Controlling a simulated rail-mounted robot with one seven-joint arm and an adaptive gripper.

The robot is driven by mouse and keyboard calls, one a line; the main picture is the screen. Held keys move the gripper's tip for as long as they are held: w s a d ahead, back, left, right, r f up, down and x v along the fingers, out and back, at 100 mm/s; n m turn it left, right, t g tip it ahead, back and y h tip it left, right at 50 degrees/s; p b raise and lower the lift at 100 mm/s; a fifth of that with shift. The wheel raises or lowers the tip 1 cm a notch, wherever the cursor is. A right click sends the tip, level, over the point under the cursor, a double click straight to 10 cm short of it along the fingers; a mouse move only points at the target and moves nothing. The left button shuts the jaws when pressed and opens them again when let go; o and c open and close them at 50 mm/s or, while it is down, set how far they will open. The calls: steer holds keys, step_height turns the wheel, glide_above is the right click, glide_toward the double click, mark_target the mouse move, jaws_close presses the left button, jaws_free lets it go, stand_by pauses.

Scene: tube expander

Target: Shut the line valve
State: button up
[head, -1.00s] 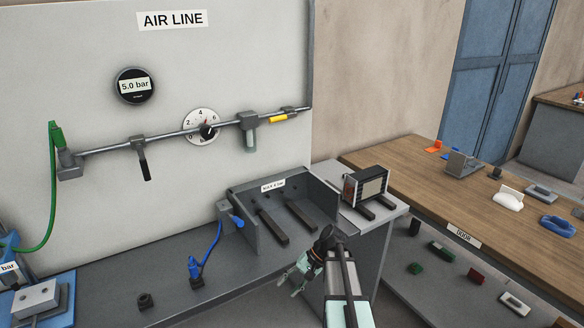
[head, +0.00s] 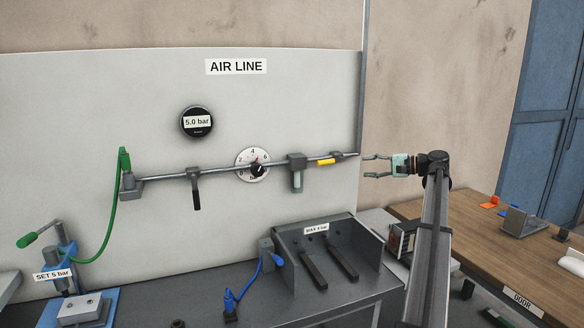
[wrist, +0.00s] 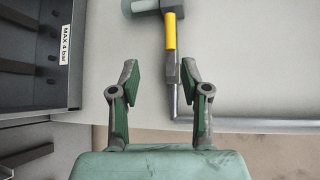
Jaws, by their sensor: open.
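The line valve's yellow handle (head: 326,162) lies along the grey pipe (head: 222,171), near its right end on the AIR LINE panel. It also shows in the wrist view (wrist: 170,33), beyond the fingertips and in line with the pipe. My gripper (head: 367,166) is open and empty, just right of the pipe's end at about the handle's height, fingers pointing left. In the wrist view my gripper (wrist: 159,72) has its two fingers apart, with the handle ahead between their lines and not touched. A black lever (head: 196,192) hangs down from the pipe further left.
A digital gauge (head: 197,122) reads 5.0 bar. A round dial (head: 252,165) and a grey filter (head: 297,176) sit on the pipe. A grey tray labelled MAX 4 bar (head: 365,262) stands below on the bench. The wooden table (head: 470,238) is at the right.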

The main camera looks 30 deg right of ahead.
mark_target(327, 163)
steer(key=p+x, duration=0.1)
steer(key=x, duration=0.4)
steer(key=r+p+x, duration=0.1)
steer(key=p+x, duration=0.1)
steer(key=x, duration=0.4)
steer(key=p+x, duration=0.1)
steer(key=x, duration=0.5)
steer(key=shift+w+d+r+p, duration=0.15)
steer(key=shift+w+r+p, duration=0.2)
steer(key=shift+w+p, duration=0.1)
jaws_close()
